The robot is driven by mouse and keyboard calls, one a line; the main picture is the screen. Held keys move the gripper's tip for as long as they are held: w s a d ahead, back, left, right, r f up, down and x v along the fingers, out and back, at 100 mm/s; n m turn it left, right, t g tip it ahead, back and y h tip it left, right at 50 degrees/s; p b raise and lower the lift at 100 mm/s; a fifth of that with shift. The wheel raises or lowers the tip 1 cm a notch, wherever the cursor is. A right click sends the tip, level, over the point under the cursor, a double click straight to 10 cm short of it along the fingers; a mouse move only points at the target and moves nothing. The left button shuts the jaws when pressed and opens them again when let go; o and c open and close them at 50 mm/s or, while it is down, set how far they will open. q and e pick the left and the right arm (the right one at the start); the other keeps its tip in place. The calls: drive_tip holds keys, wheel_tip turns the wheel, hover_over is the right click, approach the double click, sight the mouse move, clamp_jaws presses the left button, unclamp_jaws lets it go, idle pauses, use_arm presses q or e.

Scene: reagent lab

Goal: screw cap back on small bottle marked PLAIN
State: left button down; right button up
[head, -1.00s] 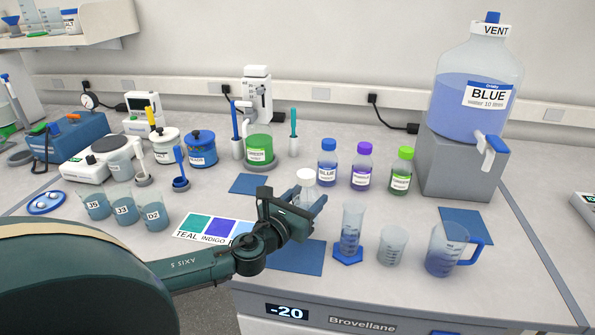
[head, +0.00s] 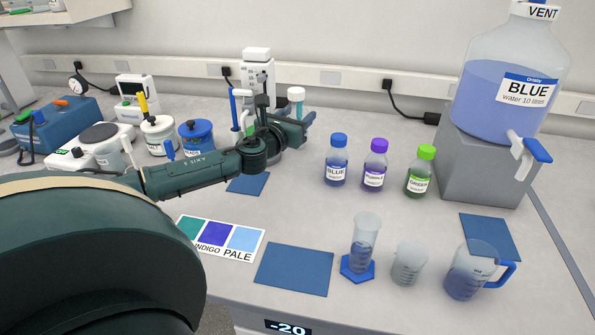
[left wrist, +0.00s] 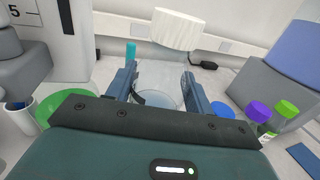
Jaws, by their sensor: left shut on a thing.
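My left gripper (head: 302,119) is at the back of the bench, shut on a clear small bottle with a ribbed white cap (head: 296,94). In the left wrist view the bottle's clear body (left wrist: 160,78) is between the fingers, and the white cap (left wrist: 178,30) is above them, at the top of the bottle. I cannot read a label on it, nor tell how tightly the cap sits. My right gripper is not in view.
Bottles with blue (head: 337,160), purple (head: 375,165) and green (head: 421,171) caps stand to the right. Front blue mat (head: 293,270) is empty. A cylinder (head: 363,245), beaker (head: 407,264) and jug (head: 468,272) stand front right. My arm passes over the small back mat (head: 248,183).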

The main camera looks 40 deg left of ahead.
use_arm(q)
drive_tip(key=shift+f+b, duration=1.35)
drive_tip(key=shift+f, duration=3.65)
drive_tip(key=c, duration=0.6)
unclamp_jaws()
drive_tip(key=shift+f, duration=0.15)
drive_tip(key=shift+r, duration=0.25)
drive_tip(key=v, duration=1)
drive_tip(key=shift+s+f, duration=0.2)
drive_tip(key=shift+s, duration=0.1)
drive_tip(key=shift+s+d+r, duration=0.1)
drive_tip(key=shift+s+d, duration=0.05)
drive_tip(key=shift+s, duration=0.5)
